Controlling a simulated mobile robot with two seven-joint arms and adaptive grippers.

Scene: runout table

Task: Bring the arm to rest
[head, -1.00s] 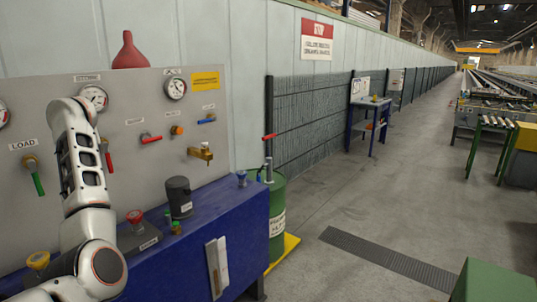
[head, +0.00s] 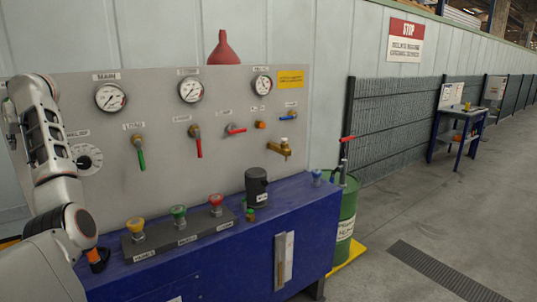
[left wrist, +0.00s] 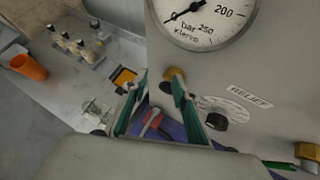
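My left arm (head: 48,140) rises from the lower left in the head view, bent upward in front of the grey gauge panel (head: 225,85). My left gripper (head: 10,118) is mostly hidden behind the wrist at the left edge. In the left wrist view my left gripper (left wrist: 160,85) shows two green-padded fingers, spread apart, with no held object visible. A large pressure gauge (left wrist: 205,18) and a black knob (left wrist: 217,121) under a RELIEF label are close by it. Whether the fingers touch anything is unclear. My right gripper is not in view.
The blue bench (head: 220,250) carries yellow, green and red knobs and a dark canister (head: 256,187). Valve handles stick out of the panel, including a green one (head: 140,150). A green drum (head: 346,215) stands right of the bench. Open floor (head: 430,215) lies further right.

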